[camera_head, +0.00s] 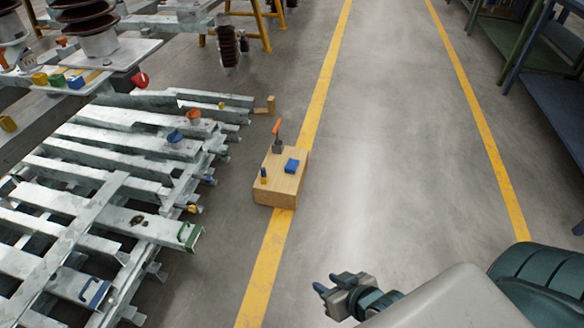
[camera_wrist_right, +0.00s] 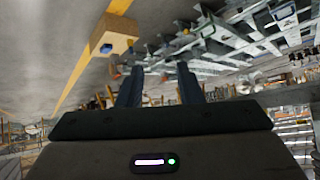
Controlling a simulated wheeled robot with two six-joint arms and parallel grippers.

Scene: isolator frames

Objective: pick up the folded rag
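A small blue folded piece, which looks like the folded rag (camera_head: 291,166), lies on top of a wooden box (camera_head: 280,194) on the floor. In the right wrist view a dark blue patch (camera_wrist_right: 107,48) shows on the wooden box (camera_wrist_right: 112,34), upside down and small. My right gripper (camera_head: 327,284) is at the bottom of the head view, well in front and right of the box. In the wrist view its two fingers (camera_wrist_right: 160,72) stand apart with nothing between them. My left gripper is not in view.
An orange-handled tool (camera_head: 277,136) and a small yellow-and-dark item (camera_head: 263,176) stand on the box beside the rag. A grey metal frame (camera_head: 100,172) with several small items fills the left. Blue shelving (camera_head: 556,95) stands right. The floor between the yellow lines is clear.

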